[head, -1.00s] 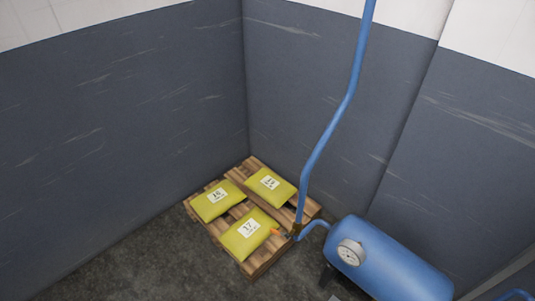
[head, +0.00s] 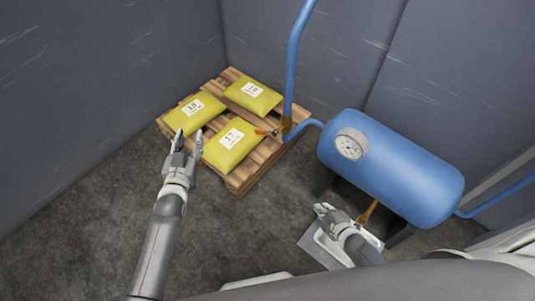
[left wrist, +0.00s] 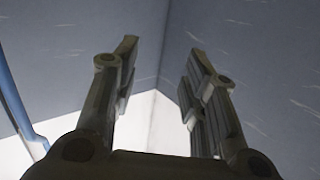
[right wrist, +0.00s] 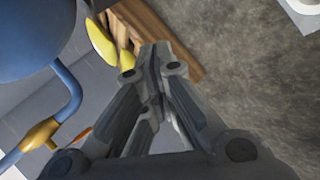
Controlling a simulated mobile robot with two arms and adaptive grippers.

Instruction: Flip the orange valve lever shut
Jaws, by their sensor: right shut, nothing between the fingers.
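The orange valve lever (head: 264,132) sticks out to the left from the brass valve (head: 286,127) on the blue pipe, over the pallet's right edge. In the right wrist view the lever (right wrist: 82,135) and the brass valve (right wrist: 40,134) show at the left, apart from my fingers. My left gripper (head: 186,140) is open and empty, raised in front of the pallet; its spread fingers also show in the left wrist view (left wrist: 160,70). My right gripper (head: 322,209) is shut and empty, below the tank and to the lower right of the lever.
A blue tank (head: 400,170) with a round gauge (head: 350,145) stands right of the valve. A wooden pallet (head: 240,180) bears yellow sacks (head: 232,145) in the wall corner. The vertical blue pipe (head: 293,60) rises above the valve. Floor (head: 100,190) left of my left arm is clear.

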